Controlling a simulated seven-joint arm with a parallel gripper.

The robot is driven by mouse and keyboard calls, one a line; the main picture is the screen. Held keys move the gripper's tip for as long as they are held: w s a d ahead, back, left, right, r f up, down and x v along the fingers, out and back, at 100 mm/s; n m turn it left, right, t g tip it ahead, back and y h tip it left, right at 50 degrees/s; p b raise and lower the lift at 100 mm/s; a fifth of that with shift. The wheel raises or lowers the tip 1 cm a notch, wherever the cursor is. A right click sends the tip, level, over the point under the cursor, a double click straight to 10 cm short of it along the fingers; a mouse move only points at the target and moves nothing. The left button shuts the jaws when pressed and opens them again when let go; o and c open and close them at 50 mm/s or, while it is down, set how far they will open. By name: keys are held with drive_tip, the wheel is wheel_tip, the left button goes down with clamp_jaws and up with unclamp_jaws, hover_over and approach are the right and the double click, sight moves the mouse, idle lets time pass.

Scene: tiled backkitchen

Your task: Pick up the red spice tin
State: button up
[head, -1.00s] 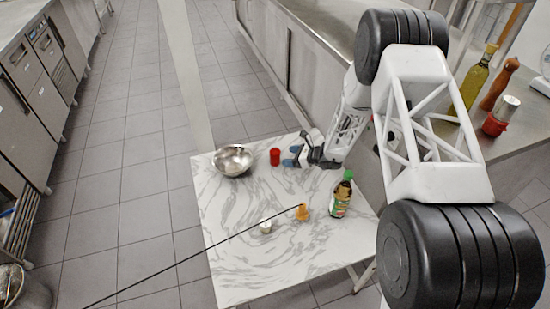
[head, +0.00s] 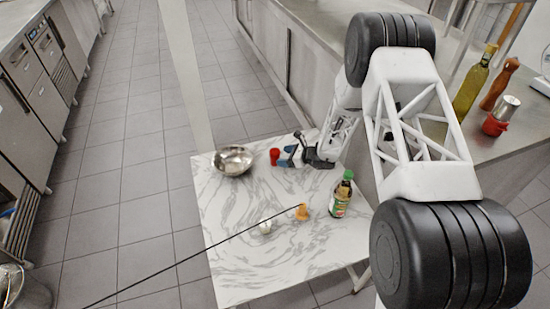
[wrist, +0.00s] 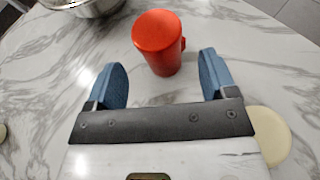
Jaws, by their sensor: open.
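The red spice tin (head: 274,156) stands upright on the marble-patterned table, to the right of the metal bowl. In the wrist view the red tin (wrist: 158,42) is just beyond the fingertips, roughly midway between them. My gripper (head: 286,158) is open and comes in low from the right, close to the tin. In the wrist view its two blue fingers (wrist: 161,78) are spread wide with nothing held between them. In the head view, one finger overlaps the tin's edge.
A metal bowl (head: 233,160) stands left of the tin. A green-capped bottle (head: 341,196), an orange item (head: 302,212) and a small white item (head: 265,227) are nearer the front. The table's (head: 235,270) front left part is clear.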

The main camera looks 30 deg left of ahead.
sight(275, 156)
drive_tip(key=shift+x, duration=2.6)
drive_tip(key=shift+w, duration=0.1)
drive_tip(key=shift+r, duration=0.1)
drive_tip(key=c, duration=1)
drive_tip(key=shift+r, duration=0.1)
drive_tip(key=shift+r, duration=4.85)
